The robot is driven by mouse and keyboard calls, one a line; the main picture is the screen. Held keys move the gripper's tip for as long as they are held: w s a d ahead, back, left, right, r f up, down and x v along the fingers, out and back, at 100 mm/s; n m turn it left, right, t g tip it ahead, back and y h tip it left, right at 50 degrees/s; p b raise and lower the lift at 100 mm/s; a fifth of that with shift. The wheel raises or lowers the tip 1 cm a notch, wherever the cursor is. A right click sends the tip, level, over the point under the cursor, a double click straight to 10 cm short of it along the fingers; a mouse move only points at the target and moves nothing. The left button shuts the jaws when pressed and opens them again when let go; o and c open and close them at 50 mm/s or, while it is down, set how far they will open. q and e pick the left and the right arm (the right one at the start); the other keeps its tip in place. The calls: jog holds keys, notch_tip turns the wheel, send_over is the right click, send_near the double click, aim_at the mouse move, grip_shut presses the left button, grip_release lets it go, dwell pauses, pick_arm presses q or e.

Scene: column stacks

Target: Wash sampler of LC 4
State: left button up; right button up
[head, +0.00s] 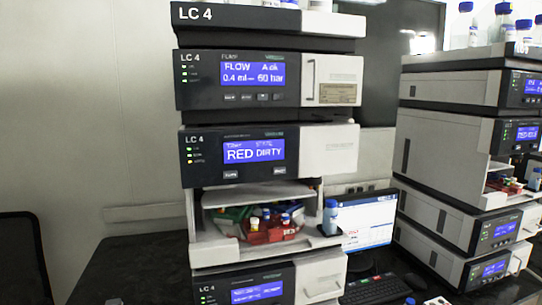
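The LC 4 column stack stands in the middle of the head view. Its sampler module (235,174) has a blue display (255,150) reading "RED DIRTY". Below the display is an open bay with a red tray segment (268,234) and a green one (228,213), holding several small vials. A blue-capped bottle (330,217) stands at the bay's right front edge. The pump module above (210,82) has a display (252,74) reading FLOW, about 0.4 ml and 60 bar.
A second stack (450,150) stands at the right, with bottles (495,25) on top. A monitor (367,222) and keyboard (372,289) sit between the stacks. A black chair (22,262) is at lower left.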

dwell(0.3)
pick_arm(q)
grip_shut()
dwell(1.2)
